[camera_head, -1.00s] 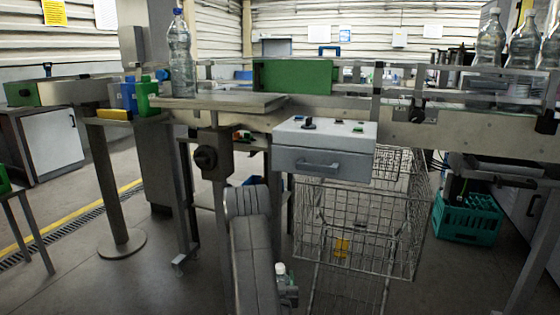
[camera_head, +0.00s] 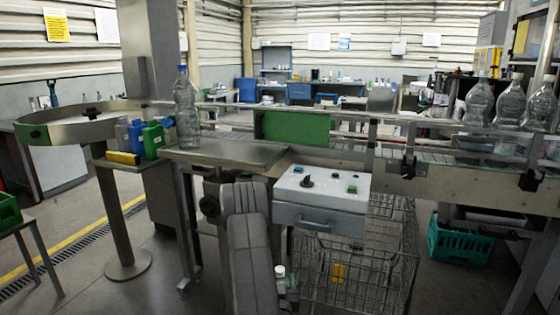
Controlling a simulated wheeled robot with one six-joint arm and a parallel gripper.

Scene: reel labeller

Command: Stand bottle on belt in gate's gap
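A clear bottle with a white cap (camera_head: 280,272) shows at the bottom edge beside my grey arm. My gripper (camera_head: 288,291) is mostly hidden or cut off there, with a dark part against the bottle; the bottle rides with the arm, held low in front of the line. The conveyor belt (camera_head: 440,157) runs across the middle behind the control box, with rails along it. A green panel (camera_head: 292,127) stands at the rails. I cannot clearly make out the gate's gap. Three clear bottles (camera_head: 478,103) stand on the belt at the right.
A blue-capped bottle (camera_head: 186,115) stands on a metal table (camera_head: 225,151) at left. A control box (camera_head: 321,197) juts out before the belt. A wire cart (camera_head: 365,275) stands below, a teal crate (camera_head: 458,243) at right. A round turntable (camera_head: 80,124) is at far left.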

